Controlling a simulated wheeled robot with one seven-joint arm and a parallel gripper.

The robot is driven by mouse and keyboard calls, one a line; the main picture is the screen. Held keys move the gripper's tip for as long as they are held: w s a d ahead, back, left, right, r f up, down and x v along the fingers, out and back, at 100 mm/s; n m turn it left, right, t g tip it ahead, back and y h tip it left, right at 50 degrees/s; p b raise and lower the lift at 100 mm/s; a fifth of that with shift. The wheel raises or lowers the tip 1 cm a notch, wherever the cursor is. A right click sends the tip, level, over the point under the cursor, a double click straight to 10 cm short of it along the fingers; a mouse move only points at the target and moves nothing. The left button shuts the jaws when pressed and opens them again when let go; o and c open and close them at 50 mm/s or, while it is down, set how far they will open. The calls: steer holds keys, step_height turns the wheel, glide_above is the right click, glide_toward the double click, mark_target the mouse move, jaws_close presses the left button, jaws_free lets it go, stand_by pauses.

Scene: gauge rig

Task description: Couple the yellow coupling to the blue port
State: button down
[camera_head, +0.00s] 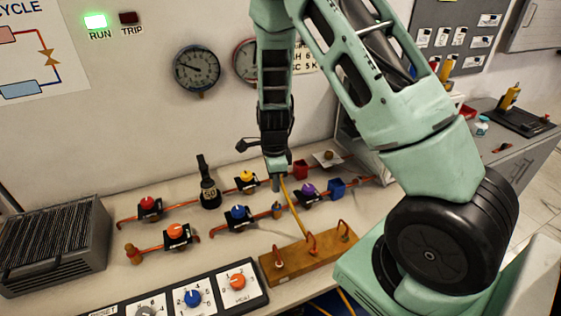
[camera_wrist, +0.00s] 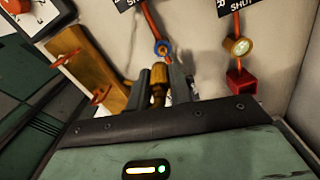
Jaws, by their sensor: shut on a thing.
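My gripper (camera_head: 277,180) is low over the bench, pointing down. In the wrist view, my gripper (camera_wrist: 160,85) is shut on the yellow coupling (camera_wrist: 158,86), a brass-yellow fitting between its two fingers. The yellow hose (camera_head: 293,205) runs from the gripper down to the wooden block. The blue port (camera_wrist: 163,48), a blue ring on an orange pipe end, is just beyond the coupling's tip in the wrist view. The blue port also shows in the head view (camera_head: 277,209), just below the gripper. The coupling looks apart from it; the exact gap is unclear.
A wooden block (camera_head: 305,259) with red hooks lies in front. Valves with a blue knob (camera_head: 239,212), a purple knob (camera_head: 307,190) and a yellow knob (camera_head: 246,176) stand close around. A red box (camera_wrist: 241,82) is right of the gripper in the wrist view.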

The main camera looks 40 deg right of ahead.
steer(key=shift+w+d+r+m, duration=0.1)
steer(key=shift+d+r+m, duration=0.05)
steer(key=shift+d+m, duration=0.15)
steer(key=shift+f+b, duration=1.7)
steer(key=shift+f, duration=0.95)
steer(key=shift+f, duration=0.4)
steer(key=shift+f+b, duration=0.5)
steer(key=shift+f, duration=0.2)
steer(key=shift+f, duration=0.3)
stand_by(0.3)
